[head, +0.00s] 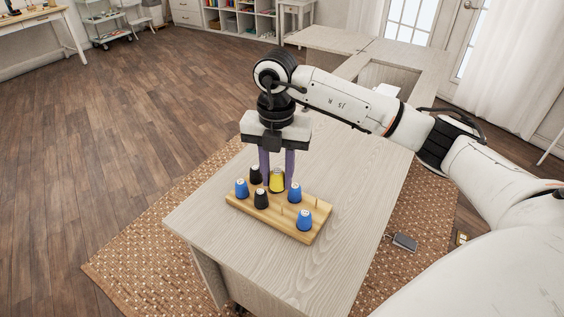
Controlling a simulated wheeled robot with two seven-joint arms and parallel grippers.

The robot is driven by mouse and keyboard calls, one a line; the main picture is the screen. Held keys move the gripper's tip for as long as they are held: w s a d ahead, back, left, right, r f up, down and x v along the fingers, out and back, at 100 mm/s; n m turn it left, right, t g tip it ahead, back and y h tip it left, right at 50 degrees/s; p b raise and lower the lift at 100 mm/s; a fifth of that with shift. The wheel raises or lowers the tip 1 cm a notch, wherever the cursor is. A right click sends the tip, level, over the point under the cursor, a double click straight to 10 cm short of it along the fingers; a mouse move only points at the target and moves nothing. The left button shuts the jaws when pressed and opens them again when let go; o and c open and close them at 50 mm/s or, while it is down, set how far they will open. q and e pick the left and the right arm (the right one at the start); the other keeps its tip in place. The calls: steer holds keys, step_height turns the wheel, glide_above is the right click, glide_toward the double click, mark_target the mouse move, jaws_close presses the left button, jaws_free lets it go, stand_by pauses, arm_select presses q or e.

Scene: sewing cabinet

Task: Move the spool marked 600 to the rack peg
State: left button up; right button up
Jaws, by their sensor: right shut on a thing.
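My right gripper (277,180) points down over the wooden rack (272,222) on the cabinet top. Its two purple fingers are shut on a yellow spool (277,184), which is upright at the back part of the rack. I cannot tell whether this spool rests on the rack or is slightly lifted. Two black spools (261,199) and three blue spools (305,221) stand on the rack around it. Thin bare pegs (281,211) show between spools near the front. The number marks on the spool tops are too small to read. My left gripper is out of view.
The pale wooden cabinet top (340,170) is clear around the rack. A woven rug (130,262) and wooden floor lie below. A small dark box (404,242) lies on the rug at the right. Shelves and a desk stand far back.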

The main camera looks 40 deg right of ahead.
mark_target(282, 190)
steer(key=m, duration=0.1)
steer(key=d+m, duration=0.1)
steer(key=m, duration=0.1)
steer(key=shift+w+m+p, duration=0.1)
steer(key=shift+m+p, duration=0.2)
steer(key=shift+d+f+m, duration=0.1)
steer(key=shift+d+m, duration=0.15)
steer(key=shift+m, duration=0.45)
step_height(282, 190, down, 5)
steer(key=b, duration=0.4)
steer(key=shift+f, duration=0.15)
steer(key=shift+w+r, duration=0.1)
steer(key=shift+r, duration=0.25)
steer(key=shift+f, duration=0.1)
steer(key=shift+f, duration=0.15)
steer(key=shift+f, duration=0.25)
steer(key=shift+f+b, duration=0.3)
steer(key=shift+f, duration=0.05)
steer(key=shift+f+b, duration=0.8)
steer(key=shift+f, duration=0.7)
